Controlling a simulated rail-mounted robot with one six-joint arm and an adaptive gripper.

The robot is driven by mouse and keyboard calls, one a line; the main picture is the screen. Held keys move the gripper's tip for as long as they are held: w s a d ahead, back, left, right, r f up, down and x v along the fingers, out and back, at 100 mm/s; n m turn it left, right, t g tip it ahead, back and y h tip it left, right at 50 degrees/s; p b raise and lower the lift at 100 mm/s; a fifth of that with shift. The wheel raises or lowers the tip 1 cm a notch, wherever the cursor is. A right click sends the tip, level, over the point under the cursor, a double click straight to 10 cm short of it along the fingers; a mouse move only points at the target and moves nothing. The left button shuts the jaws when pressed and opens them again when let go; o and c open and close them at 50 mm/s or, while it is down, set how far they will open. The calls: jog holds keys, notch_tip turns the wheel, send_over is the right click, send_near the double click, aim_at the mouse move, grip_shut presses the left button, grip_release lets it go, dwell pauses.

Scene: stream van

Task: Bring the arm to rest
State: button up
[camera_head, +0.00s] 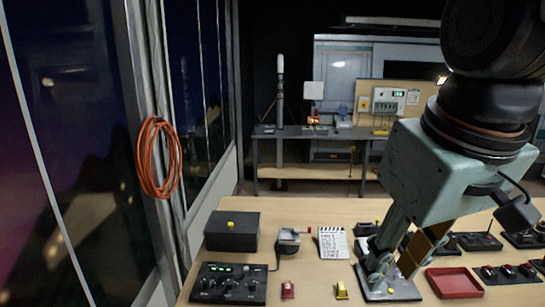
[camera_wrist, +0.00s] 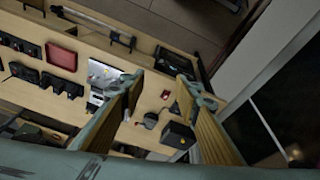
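My gripper (camera_head: 392,266) hangs from the arm at the right of the head view, its two fingers pointing down over the wooden table (camera_head: 315,280). In the wrist view my gripper (camera_wrist: 163,90) has its fingers well apart, with nothing held between them. A light grey panel (camera_head: 400,288) shows below and behind the fingers in the head view. I cannot tell the exact height of the fingertips above it.
A black box (camera_head: 232,231), a control panel (camera_head: 229,283), a clapper-like card (camera_head: 333,243) and a red tray (camera_head: 454,282) stand on the table. Several small devices fill its right side. An orange cable coil (camera_head: 159,158) hangs at left. A bench (camera_head: 310,132) stands behind.

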jog(key=s+d+f+m, duration=0.2)
jog(key=s+d, duration=0.1)
jog(key=s, duration=0.6)
jog(key=shift+s+f+m+t+b, duration=0.15)
jog(key=shift+f+m+t+b, duration=0.15)
jog(key=shift+m+b, duration=0.1)
jog(key=shift+r, duration=0.1)
dwell(1.4)
